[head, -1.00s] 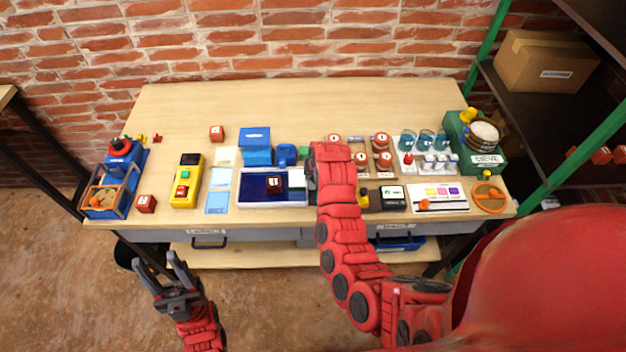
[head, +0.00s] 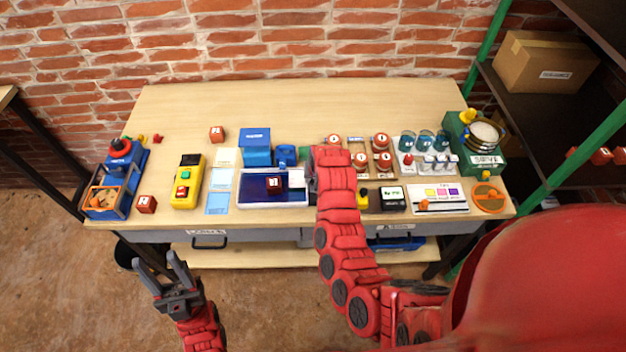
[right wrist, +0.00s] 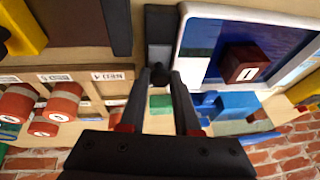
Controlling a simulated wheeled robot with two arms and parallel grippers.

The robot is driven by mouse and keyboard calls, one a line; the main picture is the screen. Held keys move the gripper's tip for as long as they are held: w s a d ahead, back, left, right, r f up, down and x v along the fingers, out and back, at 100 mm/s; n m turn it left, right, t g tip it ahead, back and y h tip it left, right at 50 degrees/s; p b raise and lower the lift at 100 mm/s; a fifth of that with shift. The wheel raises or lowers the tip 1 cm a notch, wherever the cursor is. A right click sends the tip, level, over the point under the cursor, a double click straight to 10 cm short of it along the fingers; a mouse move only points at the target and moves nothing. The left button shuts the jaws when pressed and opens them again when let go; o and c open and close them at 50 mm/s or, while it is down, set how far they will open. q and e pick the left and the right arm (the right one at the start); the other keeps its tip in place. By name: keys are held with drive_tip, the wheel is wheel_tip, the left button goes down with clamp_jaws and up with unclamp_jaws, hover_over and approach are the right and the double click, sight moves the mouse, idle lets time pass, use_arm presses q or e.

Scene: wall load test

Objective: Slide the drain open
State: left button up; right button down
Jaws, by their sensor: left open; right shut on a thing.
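A white-rimmed tank (head: 272,204) with dark blue inside stands at the front middle of the bench. A red block marked 1 (head: 274,183) is in it; the block also shows in the right wrist view (right wrist: 243,64). In the right wrist view my right gripper (right wrist: 158,80) is shut on a small black knob (right wrist: 158,70) on a grey strip (right wrist: 159,28) beside the tank's rim. In the head view my right arm hides the knob. My left gripper (head: 158,264) is open and empty, in front of the bench, away from everything.
Left of the tank are pale blue panels (head: 218,203) and a yellow control box (head: 187,182). A blue box (head: 256,148) stands behind it. Right of my arm are a wooden rack with red-topped pieces (head: 381,142) and a black display (head: 393,198). The back of the bench is clear.

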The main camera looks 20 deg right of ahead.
sight(313, 190)
drive_tip(key=shift+s+a+p, duration=0.25)
drive_tip(key=shift+s+p, duration=0.05)
drive_tip(key=shift+s, duration=0.45)
drive_tip(key=shift+s+a+p, duration=0.25)
drive_tip(key=shift+s, duration=0.5)
drive_tip(key=c, duration=0.7)
unclamp_jaws()
wheel_tip(313, 190, up, 7)
drive_tip(key=shift+p, duration=1.1)
